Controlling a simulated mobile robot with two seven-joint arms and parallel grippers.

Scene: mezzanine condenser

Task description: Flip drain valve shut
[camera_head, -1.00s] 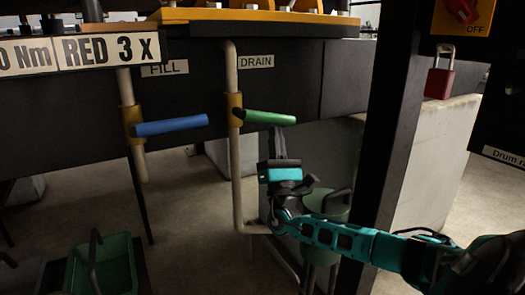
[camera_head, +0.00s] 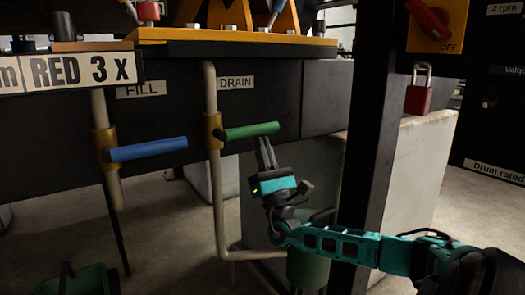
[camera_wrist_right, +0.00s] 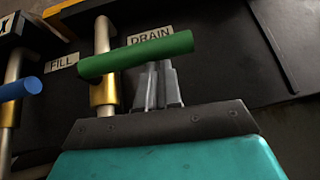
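The drain valve has a green handle (camera_head: 250,131) sticking out to the right from a brass body (camera_head: 213,131) on a pale vertical pipe, below the DRAIN label (camera_head: 236,83). The handle lies across the pipe, nearly level. My right gripper (camera_head: 264,140) points upward just below the handle's outer part, its two fingers close together with nothing seen between them. In the right wrist view the green handle (camera_wrist_right: 130,57) passes in front of the fingertips (camera_wrist_right: 160,68) and hides part of them. I cannot tell whether they touch.
A blue handle (camera_head: 147,149) on the pipe under the FILL label (camera_head: 141,89) stands to the left. A dark post (camera_head: 367,150) rises right of my gripper, with a red padlock (camera_head: 418,98) beyond it. A green container (camera_head: 85,282) is on the floor at lower left.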

